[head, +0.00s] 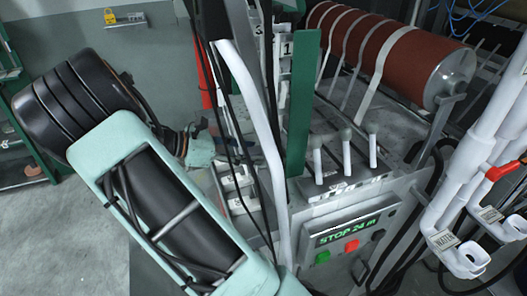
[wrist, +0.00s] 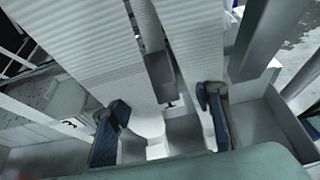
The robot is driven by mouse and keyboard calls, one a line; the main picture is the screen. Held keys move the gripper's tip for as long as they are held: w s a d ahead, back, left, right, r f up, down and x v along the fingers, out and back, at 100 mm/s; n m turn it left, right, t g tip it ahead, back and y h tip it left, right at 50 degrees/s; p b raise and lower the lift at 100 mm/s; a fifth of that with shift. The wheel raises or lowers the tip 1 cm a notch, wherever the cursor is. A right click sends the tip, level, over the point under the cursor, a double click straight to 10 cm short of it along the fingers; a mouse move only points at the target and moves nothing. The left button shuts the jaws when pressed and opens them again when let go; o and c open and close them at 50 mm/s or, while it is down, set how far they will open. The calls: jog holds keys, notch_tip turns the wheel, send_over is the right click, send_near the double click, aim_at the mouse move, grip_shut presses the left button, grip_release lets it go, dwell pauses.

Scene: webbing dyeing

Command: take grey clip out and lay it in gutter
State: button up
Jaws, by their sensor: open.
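My gripper (wrist: 160,103) is open in the wrist view, with one blue finger at left and one at right. A grey block (wrist: 160,76), which may be the grey clip, shows between and beyond the fingertips, at the end of a narrow dark strip. Neither finger appears to touch it. Pale ribbed bands lie on both sides of it. A grey channel (wrist: 262,122) at right may be the gutter; I cannot be sure. In the head view my gripper is mostly hidden behind my arm and dark cables, and I cannot make out the clip there.
A machine panel (head: 352,236) reads "STOP 24 m", with green and red buttons. Several pale levers (head: 346,160) stand above it. A green upright post (head: 301,100) and a white pipe (head: 252,105) stand close to my arm. A brown roller (head: 395,55) lies behind. White pipes (head: 480,160) stand at right.

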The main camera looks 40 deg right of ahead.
jog(key=shift+s+d+f, duration=0.15)
jog(key=shift+d+f, duration=0.05)
jog(key=shift+d, duration=0.25)
jog(key=c, duration=1.2)
jog(key=shift+r, duration=0.1)
jog(key=shift+c, duration=0.2)
notch_tip(320, 180, up, 10)
jog(key=shift+f, duration=0.1)
